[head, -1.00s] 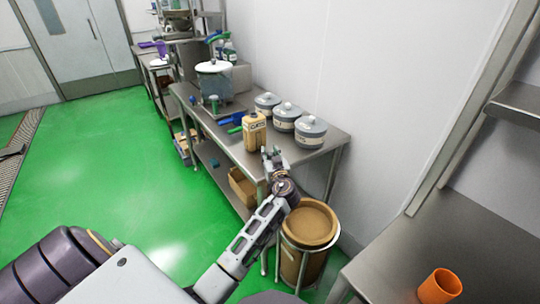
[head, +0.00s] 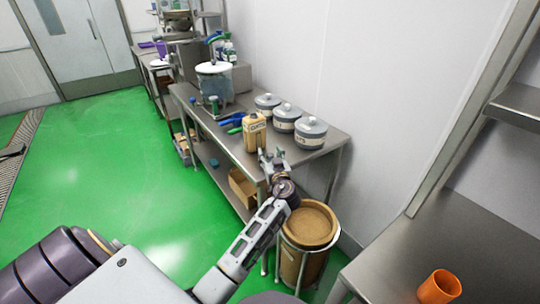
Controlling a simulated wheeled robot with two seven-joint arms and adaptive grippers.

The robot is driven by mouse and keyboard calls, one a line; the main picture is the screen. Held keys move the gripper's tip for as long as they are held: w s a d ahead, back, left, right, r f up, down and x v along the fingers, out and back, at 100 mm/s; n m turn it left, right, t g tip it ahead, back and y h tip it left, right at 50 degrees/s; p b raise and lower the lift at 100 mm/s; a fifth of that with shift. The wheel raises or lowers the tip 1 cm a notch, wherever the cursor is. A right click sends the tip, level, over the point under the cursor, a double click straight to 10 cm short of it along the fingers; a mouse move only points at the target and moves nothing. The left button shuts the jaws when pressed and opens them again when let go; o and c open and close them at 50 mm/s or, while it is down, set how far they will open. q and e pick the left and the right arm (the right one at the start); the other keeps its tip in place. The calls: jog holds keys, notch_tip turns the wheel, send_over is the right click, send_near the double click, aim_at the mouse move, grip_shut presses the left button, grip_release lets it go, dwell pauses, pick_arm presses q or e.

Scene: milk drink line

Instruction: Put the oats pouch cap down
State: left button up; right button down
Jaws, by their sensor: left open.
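The oats pouch (head: 254,132), tan with a dark label, stands upright near the front edge of the steel table (head: 318,160). My left gripper (head: 271,156) is at the table's near end, just in front of the pouch and a little to its right. Its fingers are spread apart. A small greenish spot shows at the fingers, but it is too small to tell whether it is the pouch cap or part of the gripper. I cannot make out the cap for certain anywhere. My right gripper is not in view.
Several grey lidded pots (head: 284,117) stand along the wall side of the table. Blue and green tools (head: 233,122) lie beyond the pouch. A tan drum (head: 309,226) stands below the near end. An orange cup (head: 440,287) is on the right counter.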

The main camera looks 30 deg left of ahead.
aim_at(271, 157)
pick_arm(q)
jog(key=v, duration=0.6)
jog(key=shift+s+f, duration=0.1)
jog(key=shift+s, duration=0.05)
jog(key=shift+b+v, duration=0.45)
jog(key=shift+v, duration=2.1)
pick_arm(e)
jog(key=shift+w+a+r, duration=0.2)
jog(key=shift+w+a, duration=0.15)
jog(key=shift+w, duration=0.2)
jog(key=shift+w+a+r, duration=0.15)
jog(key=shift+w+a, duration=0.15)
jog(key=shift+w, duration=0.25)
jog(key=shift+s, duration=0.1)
